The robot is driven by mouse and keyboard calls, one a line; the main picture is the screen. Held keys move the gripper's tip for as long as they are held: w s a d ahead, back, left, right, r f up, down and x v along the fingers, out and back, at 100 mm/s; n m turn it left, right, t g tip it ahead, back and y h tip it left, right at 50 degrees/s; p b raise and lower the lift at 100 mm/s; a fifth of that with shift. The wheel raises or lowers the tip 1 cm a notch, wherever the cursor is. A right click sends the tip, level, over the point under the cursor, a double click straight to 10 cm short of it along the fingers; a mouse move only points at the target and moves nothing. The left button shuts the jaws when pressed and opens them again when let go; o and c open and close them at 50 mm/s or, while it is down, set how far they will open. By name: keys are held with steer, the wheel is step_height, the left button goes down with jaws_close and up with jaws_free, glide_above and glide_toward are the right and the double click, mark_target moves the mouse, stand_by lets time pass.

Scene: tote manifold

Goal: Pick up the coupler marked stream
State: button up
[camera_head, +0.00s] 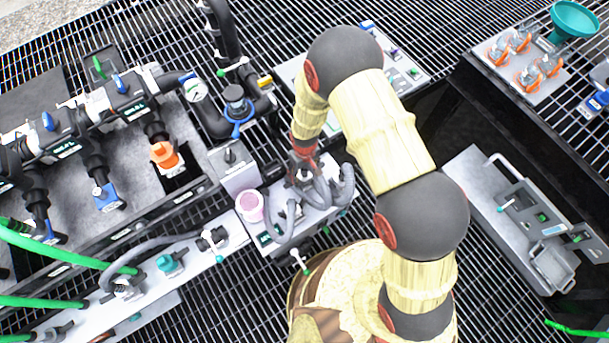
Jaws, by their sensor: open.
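My gripper (303,176) points down over a small grey box (262,240) with grey curved hose-like parts (291,213) on top. The fingers are small and dark in this view, and they look open. They are close to the grey parts, but I cannot tell whether they touch. My arm hides some of the area behind and to the right. Labels are too small to read, so I cannot tell which part is the coupler marked stream.
A pink-topped round container (250,206) stands just left of the gripper. A black pipe manifold (85,133) with blue and orange fittings fills the left. Green hoses (55,253) lie lower left. A grey tray with orange-handled parts (528,75) and a teal funnel (575,20) are upper right.

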steer(key=shift+r, duration=0.1)
steer(key=shift+c, duration=0.4)
steer(key=c, duration=1.5)
steer(key=shift+o, duration=0.2)
steer(key=shift+r+p, duration=0.4)
steer(key=shift+r, duration=0.2)
step_height(320, 180, up, 2)
steer(key=shift+w+r+p, duration=0.1)
steer(key=shift+r+p, duration=0.1)
steer(key=shift+p, duration=0.55)
steer(key=s+d+r+p, duration=0.2)
steer(key=s+d+r, duration=0.1)
steer(key=s, duration=0.3)
steer(key=s+d+r+p, duration=0.3)
steer(key=s+d+r, duration=0.1)
steer(key=s+r, duration=0.2)
steer(key=shift+s+r, duration=0.15)
steer(key=shift+r, duration=0.05)
